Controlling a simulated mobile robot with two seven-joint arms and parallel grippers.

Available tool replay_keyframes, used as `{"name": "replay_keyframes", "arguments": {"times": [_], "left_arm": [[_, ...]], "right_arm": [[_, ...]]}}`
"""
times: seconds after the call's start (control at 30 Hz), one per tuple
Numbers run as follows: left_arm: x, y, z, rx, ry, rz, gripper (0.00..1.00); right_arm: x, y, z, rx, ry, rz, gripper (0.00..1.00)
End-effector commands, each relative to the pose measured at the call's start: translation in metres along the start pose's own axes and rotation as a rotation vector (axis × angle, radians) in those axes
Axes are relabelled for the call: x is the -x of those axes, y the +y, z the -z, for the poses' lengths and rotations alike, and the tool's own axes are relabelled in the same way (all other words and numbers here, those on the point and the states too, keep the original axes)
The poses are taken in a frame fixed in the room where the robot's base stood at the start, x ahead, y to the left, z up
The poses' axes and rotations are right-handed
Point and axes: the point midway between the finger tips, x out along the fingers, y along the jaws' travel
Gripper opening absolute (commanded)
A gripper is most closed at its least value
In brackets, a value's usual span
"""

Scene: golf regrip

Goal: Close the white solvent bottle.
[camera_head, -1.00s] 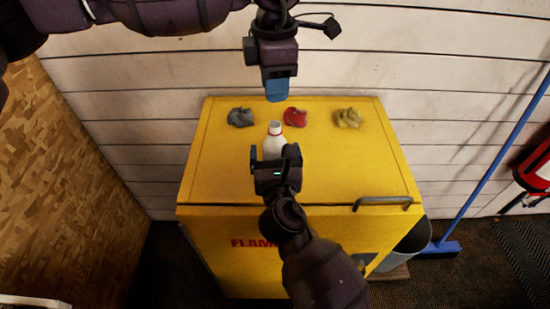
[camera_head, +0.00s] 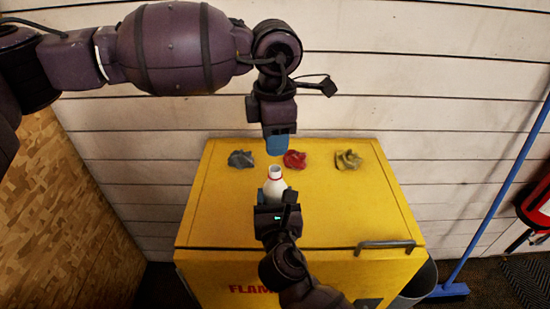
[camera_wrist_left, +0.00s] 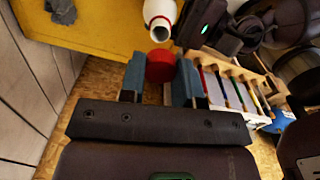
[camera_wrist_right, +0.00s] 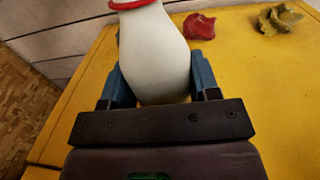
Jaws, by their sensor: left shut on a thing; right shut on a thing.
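The white solvent bottle (camera_head: 275,186) stands upright on the yellow cabinet, its mouth open and a red ring round its neck. My right gripper (camera_head: 276,200) is shut on the bottle's body; the right wrist view shows the bottle (camera_wrist_right: 154,55) between the blue fingers. My left gripper (camera_head: 277,148) is above and behind the bottle, fingers pointing down. In the left wrist view it is shut on a red cap (camera_wrist_left: 160,66), apart from the bottle's open mouth (camera_wrist_left: 160,28). The fingers hide the cap in the head view.
The yellow cabinet top (camera_head: 340,205) carries a blue-grey rag (camera_head: 240,159), a red rag (camera_head: 294,160) and an olive rag (camera_head: 348,160) behind the bottle. A handle (camera_head: 386,245) is at its front right. A blue broom (camera_head: 497,195) leans right; a white plank wall is behind.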

Motion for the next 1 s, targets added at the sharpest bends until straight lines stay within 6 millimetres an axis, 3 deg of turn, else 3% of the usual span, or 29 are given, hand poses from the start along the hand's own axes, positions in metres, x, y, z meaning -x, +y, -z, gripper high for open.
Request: {"name": "replay_keyframes", "arguments": {"times": [0.27,1.0], "left_arm": [[-0.031,0.0,0.0,0.0,0.001,0.0,0.09],[-0.041,0.0,0.0,0.001,0.003,0.001,0.09]], "right_arm": [[0.0,0.0,0.0,0.0,0.0,0.0,0.13],[0.0,0.0,0.0,0.0,0.0,0.0,0.13]]}}
